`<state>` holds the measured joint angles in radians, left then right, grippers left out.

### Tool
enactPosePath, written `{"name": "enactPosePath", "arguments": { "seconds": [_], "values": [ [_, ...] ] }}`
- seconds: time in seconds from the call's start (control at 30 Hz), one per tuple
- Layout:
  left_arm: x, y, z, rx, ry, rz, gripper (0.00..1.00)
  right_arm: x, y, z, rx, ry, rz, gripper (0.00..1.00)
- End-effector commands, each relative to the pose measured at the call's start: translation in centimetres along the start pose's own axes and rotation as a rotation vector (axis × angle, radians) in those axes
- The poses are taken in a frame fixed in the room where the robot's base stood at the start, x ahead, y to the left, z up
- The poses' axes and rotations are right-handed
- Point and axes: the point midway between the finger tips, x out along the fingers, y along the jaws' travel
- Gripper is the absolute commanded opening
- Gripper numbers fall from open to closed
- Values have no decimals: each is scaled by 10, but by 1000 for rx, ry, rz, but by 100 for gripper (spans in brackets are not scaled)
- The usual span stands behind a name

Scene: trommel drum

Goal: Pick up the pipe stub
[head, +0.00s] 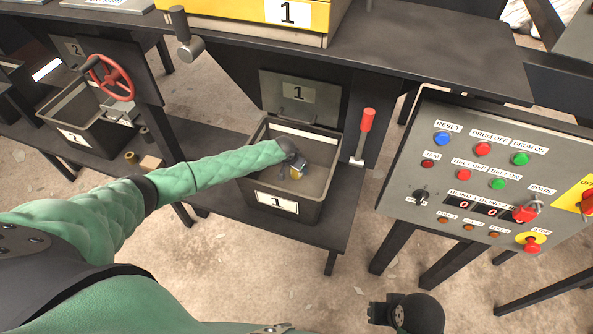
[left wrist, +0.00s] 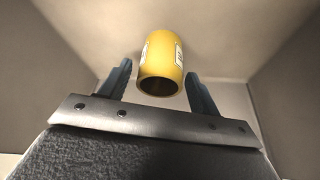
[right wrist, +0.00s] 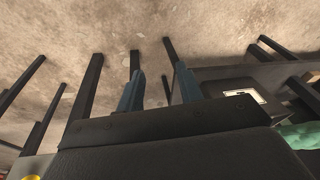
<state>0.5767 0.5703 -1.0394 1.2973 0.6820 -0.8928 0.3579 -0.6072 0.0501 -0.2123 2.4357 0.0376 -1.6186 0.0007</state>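The pipe stub is a short, hollow yellow cylinder with white labels. In the left wrist view the pipe stub (left wrist: 162,62) lies between my two fingers, with a gap on each side. In the head view a small yellow part of it (head: 297,173) shows inside the grey bin marked 1 (head: 318,207), partly hidden by my left gripper (head: 293,172). My left gripper reaches down into this bin and is open around the stub. My right gripper (right wrist: 160,92) is open and empty; it shows at the bottom of the head view, in front of the control panel.
A control panel (head: 405,188) with buttons stands at the right. A red-handled lever (head: 366,125) is just right of the bin. Bin 2 (head: 75,132) and a red handwheel (head: 110,78) are at the left. The dark bench (head: 425,45) overhangs behind.

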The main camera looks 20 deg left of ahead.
Motion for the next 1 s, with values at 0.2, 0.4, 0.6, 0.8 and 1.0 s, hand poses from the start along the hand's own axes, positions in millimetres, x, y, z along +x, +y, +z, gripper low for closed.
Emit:
{"name": "enactPosePath", "arguments": {
  "seconds": [0.2,0.4,0.6,0.8,1.0],
  "values": [
    [0,0,0,0,0,0,22,0,0,0,1,-1,0,36],
    [0,0,0,0,0,0,22,1,1,0,1,-2,0,36],
    [-7,0,-3,1,0,1,22,7,0,-1,-2,7,-4,36],
    [-18,8,22,1,-3,1,22,21,-4,-3,-11,28,-16,36],
    [-52,12,20,2,3,0,22,28,-10,-7,-23,56,-29,36]
  ]
}}
